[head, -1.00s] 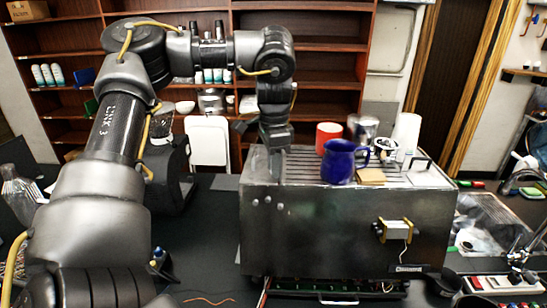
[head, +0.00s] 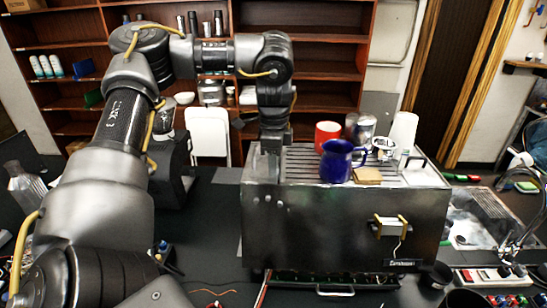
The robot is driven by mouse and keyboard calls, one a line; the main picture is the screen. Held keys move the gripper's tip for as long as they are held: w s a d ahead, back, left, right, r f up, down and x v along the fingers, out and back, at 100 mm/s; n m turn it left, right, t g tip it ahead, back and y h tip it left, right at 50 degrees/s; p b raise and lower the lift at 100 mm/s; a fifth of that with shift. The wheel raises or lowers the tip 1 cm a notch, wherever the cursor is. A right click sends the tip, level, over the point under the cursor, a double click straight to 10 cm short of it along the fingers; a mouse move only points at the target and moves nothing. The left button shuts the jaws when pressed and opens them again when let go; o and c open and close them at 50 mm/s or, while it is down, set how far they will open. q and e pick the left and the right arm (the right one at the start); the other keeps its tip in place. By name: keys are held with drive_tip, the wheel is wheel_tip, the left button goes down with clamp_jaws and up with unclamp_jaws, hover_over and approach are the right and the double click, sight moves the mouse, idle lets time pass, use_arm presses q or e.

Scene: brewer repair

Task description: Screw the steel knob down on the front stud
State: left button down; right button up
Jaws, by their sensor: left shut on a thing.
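The brewer (head: 340,225) is a steel box on the dark bench, with a slatted top. My left gripper (head: 270,168) points straight down at the front left corner of its top. It is shut on the steel knob, which its fingers hide almost wholly. The front stud is hidden below the fingers, so I cannot tell how far down the knob sits. My right gripper is not in view.
On the brewer's top stand a blue jug (head: 337,162), a red cup (head: 326,134), a white cup (head: 403,131) and a tan block (head: 367,175). A power strip (head: 490,275) lies at the right. Shelves (head: 300,60) stand behind.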

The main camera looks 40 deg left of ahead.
use_arm(q)
drive_tip(key=shift+w+r+m, duration=0.15)
drive_tip(key=shift+r+m, duration=0.1)
drive_tip(key=shift+m, duration=0.85)
drive_tip(key=c, duration=1.2)
unclamp_jaws()
drive_tip(key=shift+f, duration=0.1)
drive_tip(key=shift+o, duration=0.4)
drive_tip(key=o, duration=0.3)
drive_tip(key=shift+r, duration=3.45)
drive_tip(key=shift+s, duration=0.2)
